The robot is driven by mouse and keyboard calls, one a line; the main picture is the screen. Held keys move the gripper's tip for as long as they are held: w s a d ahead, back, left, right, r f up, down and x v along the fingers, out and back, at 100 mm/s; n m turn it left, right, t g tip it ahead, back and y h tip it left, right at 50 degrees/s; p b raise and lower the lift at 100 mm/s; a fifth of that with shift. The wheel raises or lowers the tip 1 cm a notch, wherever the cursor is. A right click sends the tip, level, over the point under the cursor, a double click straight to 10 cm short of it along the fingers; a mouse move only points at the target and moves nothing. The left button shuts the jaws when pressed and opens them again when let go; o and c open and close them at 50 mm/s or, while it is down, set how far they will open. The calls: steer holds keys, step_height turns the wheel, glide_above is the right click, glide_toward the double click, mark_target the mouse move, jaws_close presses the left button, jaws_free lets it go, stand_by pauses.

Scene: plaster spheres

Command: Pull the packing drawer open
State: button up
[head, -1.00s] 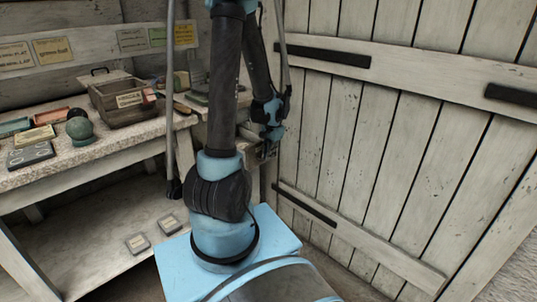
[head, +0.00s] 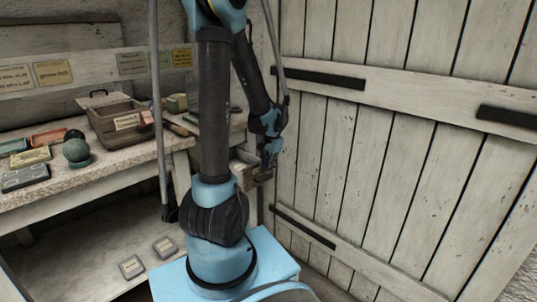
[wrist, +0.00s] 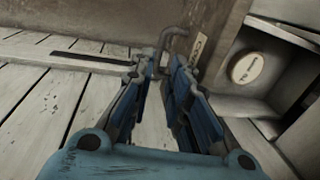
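The packing drawer (head: 244,167) juts out from the right end of the workbench and stands open. In the wrist view its brown front panel (wrist: 213,14) carries a light label and a bent metal handle (wrist: 167,38), and part of its inside shows to the right. My gripper (head: 268,165) is at the drawer front. In the wrist view my gripper (wrist: 163,66) has its two fingers apart, one on either side of the handle, with pale planks visible between them. Whether a finger touches the handle is unclear.
A round cream labelled thing (wrist: 246,68) shows inside the drawer. A plank door (head: 380,170) stands close to the right of my gripper. The workbench (head: 110,172) holds a wooden box (head: 112,125) and a green sphere (head: 76,150). Two small plaques lie on the lower shelf.

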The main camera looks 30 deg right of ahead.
step_height(320, 180, up, 7)
steer(key=s, duration=0.1)
steer(key=shift+d, duration=0.2)
steer(key=shift+s+r, duration=0.1)
stand_by(0.5)
steer(key=a+r+n, duration=0.2)
steer(key=a+n, duration=0.2)
steer(key=a, duration=0.8)
steer(key=s+a+f+n, duration=0.2)
steer(key=s+a+n, duration=0.3)
steer(key=a, duration=0.6)
steer(key=s+a+f+n, duration=0.1)
steer(key=s+a+n, duration=0.5)
steer(key=a, duration=0.5)
steer(key=shift+s+a+f+h, duration=0.15)
steer(key=shift+s+f+h, duration=0.1)
steer(key=shift+f+h, duration=0.1)
